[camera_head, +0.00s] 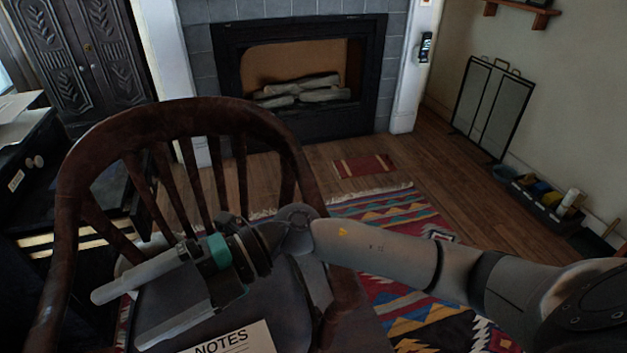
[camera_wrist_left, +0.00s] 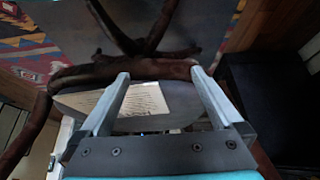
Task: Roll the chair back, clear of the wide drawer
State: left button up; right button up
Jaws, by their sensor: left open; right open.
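The dark wooden chair (camera_head: 205,110), with a curved back and spindles, fills the left front of the head view. My right gripper (camera_head: 118,320) is open and empty, in front of the chair back and above the grey seat (camera_head: 190,300). My left gripper (camera_wrist_left: 160,73) shows only in the left wrist view. It is open, with a dark wooden part of the chair (camera_wrist_left: 150,70) across and near its fingertips; contact cannot be told. I cannot tell for certain which front is the wide drawer. A dark cabinet (camera_head: 28,180) with a labelled front stands left of the chair.
A sheet marked NOTES (camera_head: 235,338) lies at the bottom of the head view. Behind the chair are a patterned rug (camera_head: 400,260), a small red mat (camera_head: 363,166) and a fireplace (camera_head: 300,75). Wooden floor (camera_head: 430,165) is open between fireplace and rug.

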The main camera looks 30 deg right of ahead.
jog(key=w+d+f+n+h+p, duration=0.1)
jog(key=w+d+f+h, duration=0.15)
jog(key=d+h, duration=0.35)
jog(key=w+d+f+n+h+p, duration=0.1)
jog(key=w+d+f+h, duration=0.2)
jog(key=d, duration=0.5)
pick_arm(q)
jog(key=s+a+f+g+y+p, duration=0.1)
jog(key=s+a+f+g, duration=0.2)
jog(key=s, duration=0.1)
jog(key=shift+s+f, duration=0.2)
jog(key=shift+s, duration=0.2)
pick_arm(e)
jog(key=w+d+r+m+h, duration=0.1)
jog(key=d+h, duration=0.3)
jog(key=d, duration=0.4)
jog(key=w+d+r+m+h, duration=0.1)
jog(key=w+d+r+h, duration=0.1)
jog(key=d, duration=0.7)
jog(key=shift+m+h, duration=0.3)
jog(key=shift+h, duration=0.6)
